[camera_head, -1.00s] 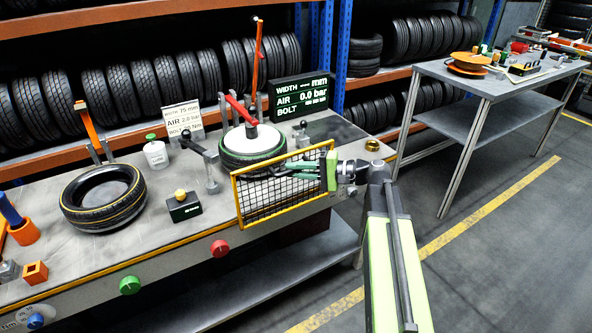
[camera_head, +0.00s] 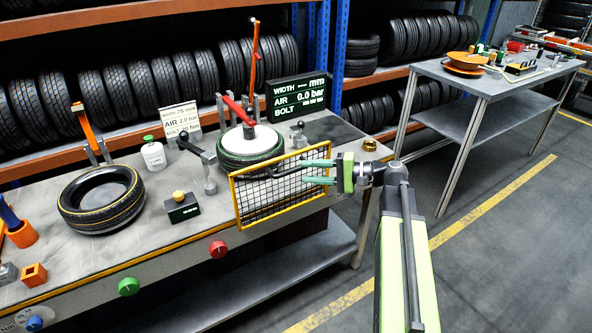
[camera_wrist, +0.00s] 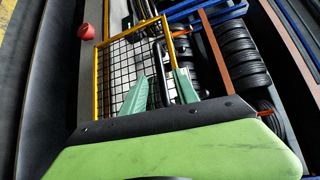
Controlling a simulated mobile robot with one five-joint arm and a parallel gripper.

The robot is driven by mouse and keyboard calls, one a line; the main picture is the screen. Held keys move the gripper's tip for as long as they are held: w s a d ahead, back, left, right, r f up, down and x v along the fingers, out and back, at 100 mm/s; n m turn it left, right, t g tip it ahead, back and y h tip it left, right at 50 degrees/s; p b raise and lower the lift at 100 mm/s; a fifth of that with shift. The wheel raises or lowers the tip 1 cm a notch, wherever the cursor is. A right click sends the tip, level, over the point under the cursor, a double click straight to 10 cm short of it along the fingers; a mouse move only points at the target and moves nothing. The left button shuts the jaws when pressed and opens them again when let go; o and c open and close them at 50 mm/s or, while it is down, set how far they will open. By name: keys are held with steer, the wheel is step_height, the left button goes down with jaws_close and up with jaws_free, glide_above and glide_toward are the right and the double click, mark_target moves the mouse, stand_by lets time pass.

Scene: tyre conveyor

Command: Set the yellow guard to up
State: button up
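The yellow guard (camera_head: 283,213) is a yellow frame with dark mesh. It stands at the bench's front edge, before the tyre (camera_head: 236,161) on the right-hand stand, and it looks lowered. A dark bar, apparently its handle, runs along its upper part. My gripper (camera_head: 317,172) is at the guard's right end, with its two green fingers apart. In the wrist view the guard's frame (camera_wrist: 97,85) and mesh lie beyond the fingers (camera_wrist: 160,92). A dark bar shows between the spread fingers; whether they touch it I cannot tell.
A black box with a yellow button (camera_head: 182,206) and a second tyre (camera_head: 100,199) are left of the guard. Red (camera_head: 218,249) and green (camera_head: 129,287) knobs are on the bench front. A grey table (camera_head: 480,82) stands at right. Open floor lies between.

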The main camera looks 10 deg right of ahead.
steer(key=p+v, duration=0.1)
steer(key=v, duration=1.1)
steer(key=s+a+f+n+g+h, duration=0.15)
steer(key=a+f, duration=0.25)
steer(key=a, duration=0.5)
steer(key=s+a+f+n+g+h, duration=0.1)
steer(key=a+f+n+g, duration=0.15)
steer(key=a, duration=0.65)
steer(key=s+a+f+n+g+h, duration=0.1)
steer(key=a+f+g+h, duration=0.2)
steer(key=a, duration=0.6)
steer(key=s+d+f+n+g+h, duration=0.15)
steer(key=s+f+h, duration=0.25)
steer(key=f, duration=0.5)
steer(key=d+f+t+h, duration=0.1)
steer(key=d+f+h, duration=0.1)
steer(key=d+h, duration=0.3)
steer(key=d, duration=0.4)
steer(key=shift+w+d, duration=0.25)
steer(key=shift+d, duration=0.15)
